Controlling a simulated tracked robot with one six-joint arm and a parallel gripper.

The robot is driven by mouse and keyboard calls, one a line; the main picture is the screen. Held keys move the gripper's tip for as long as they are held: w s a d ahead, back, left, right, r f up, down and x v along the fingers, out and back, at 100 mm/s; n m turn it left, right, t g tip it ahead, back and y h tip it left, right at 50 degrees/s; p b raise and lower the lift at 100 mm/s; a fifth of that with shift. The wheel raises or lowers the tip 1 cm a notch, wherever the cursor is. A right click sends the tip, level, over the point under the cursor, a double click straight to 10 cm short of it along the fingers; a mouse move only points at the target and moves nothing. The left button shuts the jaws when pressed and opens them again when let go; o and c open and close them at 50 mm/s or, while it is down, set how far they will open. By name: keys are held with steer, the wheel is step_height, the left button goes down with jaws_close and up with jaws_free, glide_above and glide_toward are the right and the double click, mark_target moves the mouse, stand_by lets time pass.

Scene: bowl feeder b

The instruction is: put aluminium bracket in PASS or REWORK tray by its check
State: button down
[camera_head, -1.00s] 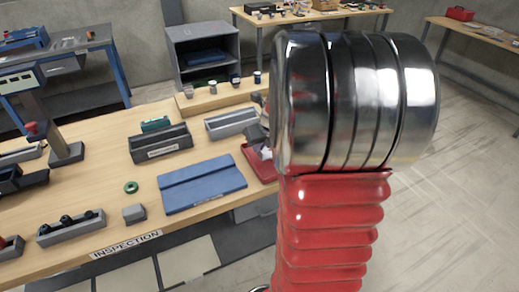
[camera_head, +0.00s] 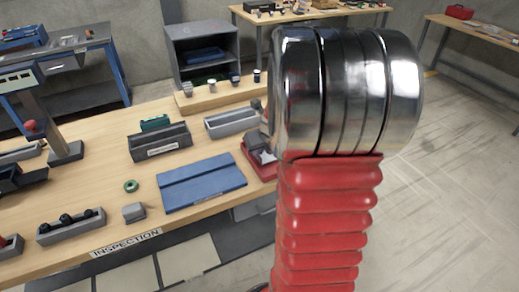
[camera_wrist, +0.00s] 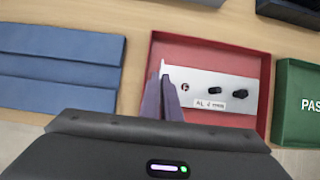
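The aluminium bracket (camera_wrist: 218,88) is a pale plate with dark round parts, a small red mark and a label starting "AL". In the wrist view it is within the red tray (camera_wrist: 247,50); I cannot tell whether it touches the floor. My gripper (camera_wrist: 161,80) has its two dark fingers close together at the bracket's left end, seemingly shut on its upright edge. The green tray (camera_wrist: 299,92), with lettering "PAS" visible, stands just right of the red one. In the head view the red tray (camera_head: 256,162) is partly hidden by my arm.
A blue mat (camera_head: 202,183) lies left of the red tray, also in the wrist view (camera_wrist: 60,62). A dark bin (camera_head: 160,143) and a grey bin (camera_head: 231,121) stand behind it. A green ring (camera_head: 131,186) and a small grey block (camera_head: 134,212) lie farther left.

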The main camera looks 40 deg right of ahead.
steer(key=c, duration=2)
jaws_free()
steer(key=shift+r, duration=0.6)
steer(key=v, duration=1.2)
steer(key=shift+a, duration=0.1)
